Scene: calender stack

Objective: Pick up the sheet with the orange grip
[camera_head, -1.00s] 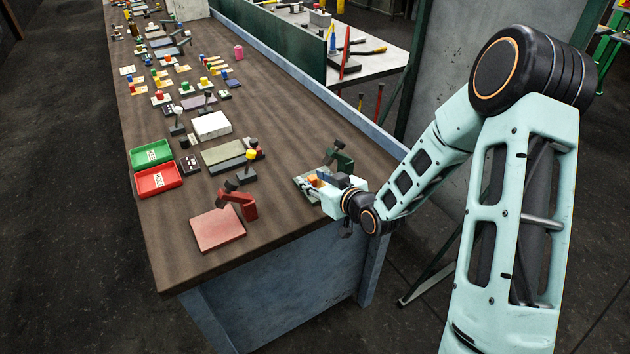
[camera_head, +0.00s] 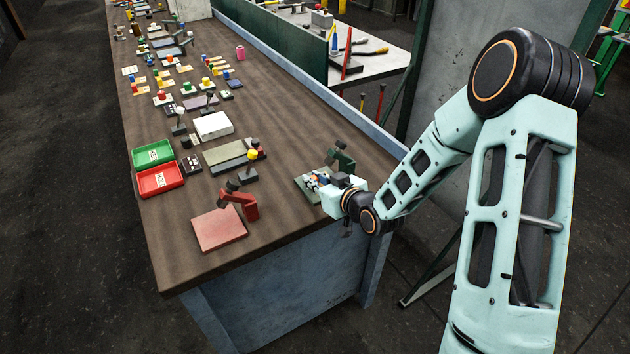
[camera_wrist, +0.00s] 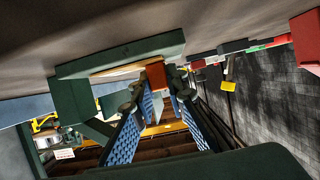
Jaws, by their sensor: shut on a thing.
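The sheet is a thin pale tan piece (camera_wrist: 120,71) in the wrist view, beside a dark green base plate (camera_wrist: 125,52). The orange grip (camera_wrist: 155,75) is a small block at my fingertips. My gripper (camera_wrist: 160,95) has blue padded fingers and is shut on the orange grip. In the head view my gripper (camera_head: 318,182) is low over the green stand (camera_head: 343,158) near the bench's right edge and hides most of the sheet. I cannot tell whether the sheet is clear of the base.
A red stand with a flat plate (camera_head: 219,230) is left of my gripper. A red tray (camera_head: 160,180) and a green tray (camera_head: 152,154) are at the bench's left edge. Grey and white blocks (camera_head: 213,125) stand farther back. Bare bench top lies between them.

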